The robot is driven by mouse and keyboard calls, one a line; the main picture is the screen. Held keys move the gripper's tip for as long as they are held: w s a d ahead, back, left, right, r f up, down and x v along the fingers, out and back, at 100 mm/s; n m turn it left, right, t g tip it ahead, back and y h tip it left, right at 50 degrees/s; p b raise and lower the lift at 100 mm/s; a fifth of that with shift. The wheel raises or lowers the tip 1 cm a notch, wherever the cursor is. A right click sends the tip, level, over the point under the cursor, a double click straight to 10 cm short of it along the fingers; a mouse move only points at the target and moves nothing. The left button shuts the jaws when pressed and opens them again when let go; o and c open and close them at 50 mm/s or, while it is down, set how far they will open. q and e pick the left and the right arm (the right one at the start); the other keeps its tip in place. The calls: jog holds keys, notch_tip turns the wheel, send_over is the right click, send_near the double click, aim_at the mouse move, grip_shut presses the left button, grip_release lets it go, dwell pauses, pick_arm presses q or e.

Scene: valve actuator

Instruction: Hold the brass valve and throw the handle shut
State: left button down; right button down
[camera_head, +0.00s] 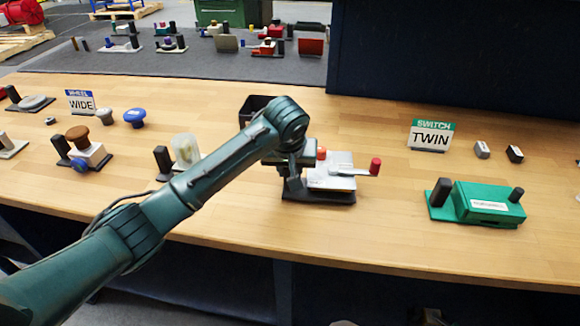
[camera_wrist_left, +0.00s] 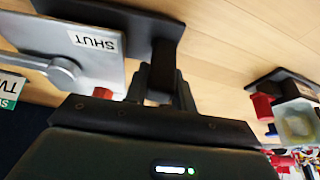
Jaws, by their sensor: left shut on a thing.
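The valve unit is a pale grey block (camera_head: 343,158) on a black base (camera_head: 318,197), not visibly brass. Its grey lever (camera_head: 345,171) points right in the head view and ends in a red knob (camera_head: 375,166). An orange-red part (camera_head: 321,153) shows beside my gripper. In the left wrist view the block (camera_wrist_left: 45,30) carries a SHUT label (camera_wrist_left: 94,41), seen upside down, near the lever's round hub (camera_wrist_left: 64,73). My left gripper (camera_wrist_left: 163,88) is shut on the unit's black upright post (camera_wrist_left: 163,62); in the head view my arm partly hides it. My right gripper is out of view.
A dark open bin (camera_head: 254,103) stands behind my arm. A green switch unit (camera_head: 480,203) sits at right near a TWIN sign (camera_head: 431,136). Other units and a WIDE sign (camera_head: 81,101) are at left. The bench between the valve and green unit is clear.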

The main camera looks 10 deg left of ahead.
pick_arm(q)
jog(key=shift+f, duration=0.4)
dwell(0.9)
